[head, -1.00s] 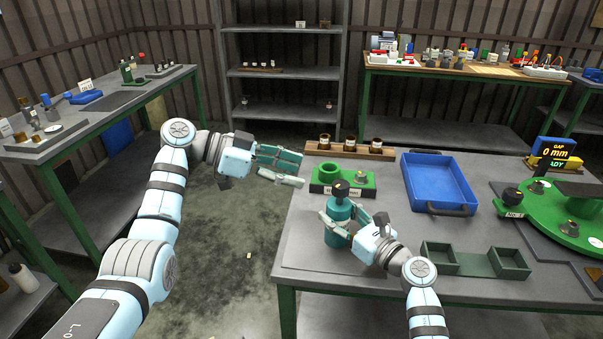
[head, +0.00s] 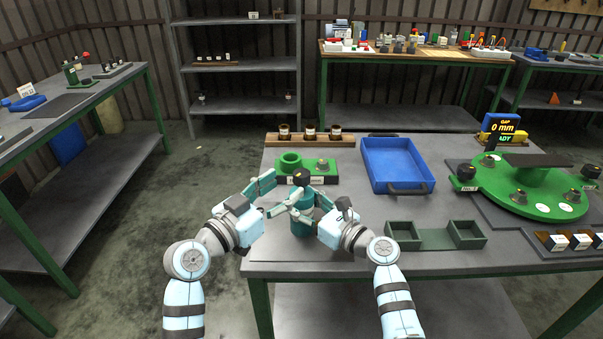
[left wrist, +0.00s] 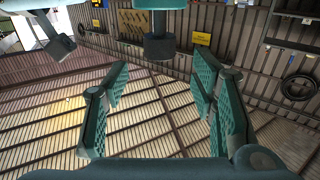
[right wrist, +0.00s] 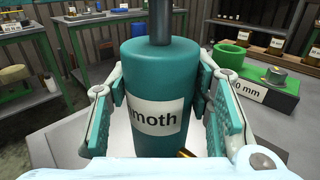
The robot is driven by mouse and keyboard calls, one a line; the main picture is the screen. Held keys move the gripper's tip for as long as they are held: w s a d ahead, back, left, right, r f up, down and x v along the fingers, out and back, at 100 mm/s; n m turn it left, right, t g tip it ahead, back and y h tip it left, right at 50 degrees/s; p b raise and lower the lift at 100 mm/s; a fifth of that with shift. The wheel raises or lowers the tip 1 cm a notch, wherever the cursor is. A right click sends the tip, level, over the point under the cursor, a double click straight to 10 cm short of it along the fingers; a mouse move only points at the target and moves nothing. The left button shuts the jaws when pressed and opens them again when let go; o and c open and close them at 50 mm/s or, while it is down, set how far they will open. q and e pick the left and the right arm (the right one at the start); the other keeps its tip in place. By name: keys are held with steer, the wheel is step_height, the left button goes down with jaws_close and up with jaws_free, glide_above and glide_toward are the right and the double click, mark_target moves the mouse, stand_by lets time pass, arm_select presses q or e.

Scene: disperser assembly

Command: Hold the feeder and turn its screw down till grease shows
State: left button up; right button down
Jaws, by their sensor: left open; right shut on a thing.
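The feeder (head: 301,227) is a teal cylinder, upright at the table's near left. Its black screw knob (head: 301,176) sits on top. My right gripper (head: 304,207) is shut around the feeder's body. In the right wrist view the feeder (right wrist: 152,85) stands between both fingers, with a label ending "moth" and a dark shaft above. My left gripper (head: 276,193) is open, just left of the knob. In the left wrist view, which looks upside down, the knob (left wrist: 159,47) shows beyond the open, empty fingers. I see no grease; the feeder's bottom is unclear.
A green block with a ring (head: 290,163) is just behind the feeder. A wooden rack of jars (head: 286,139) is further back. A blue tray (head: 408,187) and a green two-bin tray (head: 435,239) are to the right. A display (head: 501,127) reads "0 mm".

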mark_target(296, 178)
arm_select(q)
steer(key=x, duration=0.7)
steer(key=shift+w+d, duration=0.1)
steer(key=c, duration=1.2)
